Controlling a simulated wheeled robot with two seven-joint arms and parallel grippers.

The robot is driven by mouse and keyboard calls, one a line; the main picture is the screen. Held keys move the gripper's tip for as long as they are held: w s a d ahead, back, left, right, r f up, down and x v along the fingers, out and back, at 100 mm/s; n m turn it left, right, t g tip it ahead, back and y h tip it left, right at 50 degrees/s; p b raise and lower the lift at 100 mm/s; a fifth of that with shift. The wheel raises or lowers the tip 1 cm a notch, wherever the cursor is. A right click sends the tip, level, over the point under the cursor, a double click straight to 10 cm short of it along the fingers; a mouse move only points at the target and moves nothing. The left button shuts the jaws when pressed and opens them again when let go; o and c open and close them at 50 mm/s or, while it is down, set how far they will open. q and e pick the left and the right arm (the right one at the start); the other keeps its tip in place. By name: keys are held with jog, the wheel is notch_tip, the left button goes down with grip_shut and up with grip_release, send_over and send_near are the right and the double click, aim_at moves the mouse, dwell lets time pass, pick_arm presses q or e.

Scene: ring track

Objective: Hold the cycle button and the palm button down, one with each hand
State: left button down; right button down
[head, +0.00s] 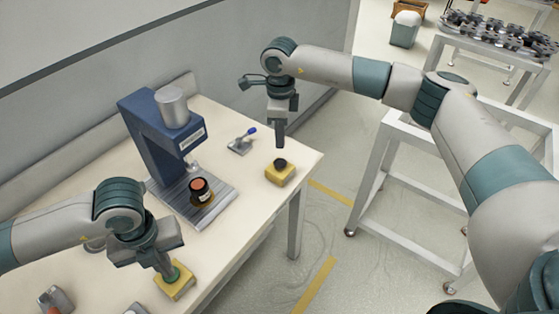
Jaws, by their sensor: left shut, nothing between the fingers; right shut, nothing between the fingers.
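A yellow box with a green button (174,275) on top sits near the table's front edge at lower left. My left gripper (168,274) is shut and points down, its tips at the green button; I cannot tell how far the button is pressed. A second yellow box (280,177) with a black button (280,162) stands near the table's right corner. My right gripper (280,145) is shut and empty, pointing down above the black button, with a small gap showing. No labels show which is the cycle or the palm button.
A blue press (151,140) stands on the table (228,125), with a dark cylindrical part with an orange top (199,187) on its base. A small grey switch with a blue-tipped lever (241,144) is between press and black button. More small devices (55,299) lie at lower left.

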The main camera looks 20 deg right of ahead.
pick_arm(q)
jog(key=shift+r+p, duration=1.35)
jog(key=shift+r, duration=1.9)
jog(key=shift+s+f, duration=0.1)
jog(key=shift+s, duration=0.05)
